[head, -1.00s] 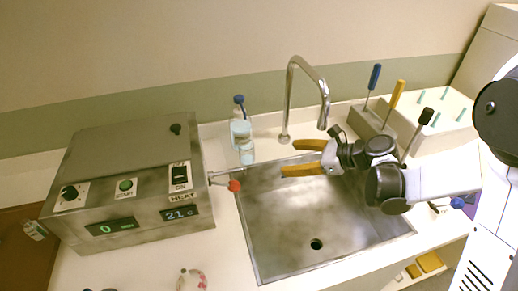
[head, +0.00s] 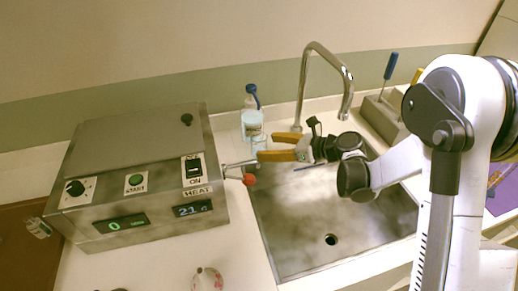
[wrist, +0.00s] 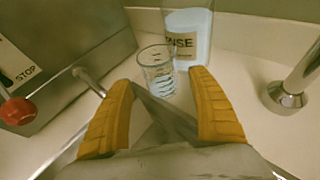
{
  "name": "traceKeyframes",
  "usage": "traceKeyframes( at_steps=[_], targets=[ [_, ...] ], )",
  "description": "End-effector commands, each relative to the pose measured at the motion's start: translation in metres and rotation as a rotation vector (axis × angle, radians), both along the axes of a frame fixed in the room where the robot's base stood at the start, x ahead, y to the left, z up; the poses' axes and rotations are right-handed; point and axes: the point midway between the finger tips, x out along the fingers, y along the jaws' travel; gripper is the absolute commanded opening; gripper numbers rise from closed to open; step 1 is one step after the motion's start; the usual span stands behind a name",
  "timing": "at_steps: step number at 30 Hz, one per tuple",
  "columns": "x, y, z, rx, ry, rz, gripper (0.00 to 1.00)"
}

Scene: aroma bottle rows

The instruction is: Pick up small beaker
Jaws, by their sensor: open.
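I cannot tell from the head view whether a finger touches the glass.
A rinse bottle (wrist: 188,38) stands right behind the beaker. A metal heater box (head: 140,180) with a red-knobbed lever (head: 249,180) is at left. The faucet (head: 303,85) rises at right, and the sink (head: 330,215) lies in front.

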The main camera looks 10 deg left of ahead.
Motion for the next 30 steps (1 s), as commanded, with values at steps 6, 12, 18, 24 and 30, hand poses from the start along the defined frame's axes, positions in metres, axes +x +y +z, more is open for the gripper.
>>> traceKeyframes(
  at_steps=[6, 12, 18, 24, 30],
  targets=[
    [0.01, 0.031, -0.016, -0.001, 0.0, 0.003, 0.69],
    [0.012, 0.035, -0.015, -0.001, 0.0, 0.001, 0.69],
    [0.012, 0.035, -0.014, -0.001, 0.0, 0.001, 0.25],
    [0.012, 0.034, -0.014, -0.001, 0.0, 0.001, 0.07],
    [0.012, 0.034, -0.014, -0.001, 0.0, 0.001, 0.07]
  ],
)
